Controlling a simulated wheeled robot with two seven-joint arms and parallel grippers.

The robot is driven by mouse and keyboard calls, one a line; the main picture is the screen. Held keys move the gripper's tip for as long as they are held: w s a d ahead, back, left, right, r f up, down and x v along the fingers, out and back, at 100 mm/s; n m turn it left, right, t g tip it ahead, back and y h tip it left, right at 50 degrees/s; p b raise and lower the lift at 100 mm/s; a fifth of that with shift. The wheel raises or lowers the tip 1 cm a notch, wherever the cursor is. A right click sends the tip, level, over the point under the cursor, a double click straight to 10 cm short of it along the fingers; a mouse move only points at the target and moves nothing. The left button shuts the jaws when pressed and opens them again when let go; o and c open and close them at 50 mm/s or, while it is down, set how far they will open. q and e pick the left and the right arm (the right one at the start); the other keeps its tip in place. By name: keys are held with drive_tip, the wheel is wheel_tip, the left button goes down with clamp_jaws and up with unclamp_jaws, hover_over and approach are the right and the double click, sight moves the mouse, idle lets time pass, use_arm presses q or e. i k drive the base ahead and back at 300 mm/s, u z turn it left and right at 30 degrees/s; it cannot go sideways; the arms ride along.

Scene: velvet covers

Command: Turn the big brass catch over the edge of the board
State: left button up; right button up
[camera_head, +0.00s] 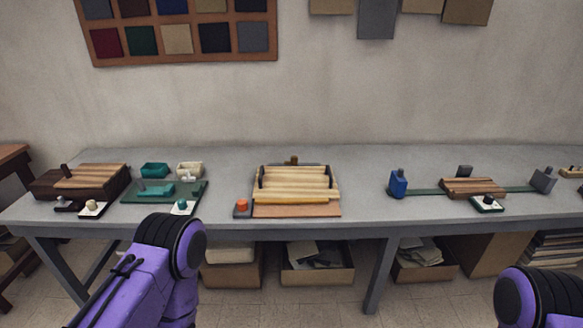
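A pale slatted wooden board (297,184) lies at the middle of the grey table, with a dark upright bracket at each side. A small brown piece (294,160) stands at its back edge; it is too small to tell if it is the brass catch. A yellowish strip (292,199) runs along the board's front. Another striped wooden board (473,188) lies to the right, and a third (92,176) sits on a dark box at the left. No big brass catch can be clearly made out. Neither of my grippers shows; only purple arm parts appear at the lower edge.
The grey table (350,158) has clear room between the stations. An orange knob on a grey block (242,207) stands left of the middle board. A blue block (398,183) and teal trays (154,170) stand farther out. Boxes (317,266) sit beneath.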

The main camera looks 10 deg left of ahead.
sight(294, 162)
drive_tip(key=z, duration=0.95)
drive_tip(key=i, duration=0.7)
drive_tip(key=u, duration=0.2)
